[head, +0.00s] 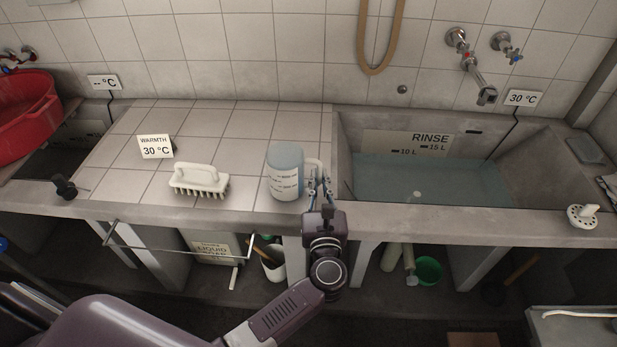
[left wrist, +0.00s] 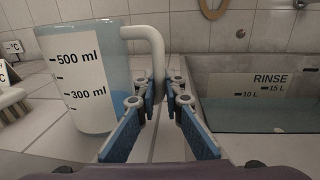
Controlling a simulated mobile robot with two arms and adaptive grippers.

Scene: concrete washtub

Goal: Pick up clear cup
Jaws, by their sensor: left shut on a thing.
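The clear cup (head: 285,172) is a see-through measuring jug with a white handle, a white scale strip and pale blue contents. It stands upright on the tiled counter (head: 233,125), left of the rinse basin. In the left wrist view the cup (left wrist: 88,85) fills the left side, with marks of 500 ml and 300 ml. My left gripper (head: 319,190) is at the cup's right side. In the left wrist view its blue-padded fingers (left wrist: 158,110) are shut on the lower part of the handle. My right gripper is not in view.
The rinse basin (head: 455,205) with water is to the right, under a wall tap (head: 482,88). A white scrub brush (head: 199,180) and a WARMTH 30 °C card (head: 156,147) are on the counter to the left. A red tub (head: 25,115) is at far left.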

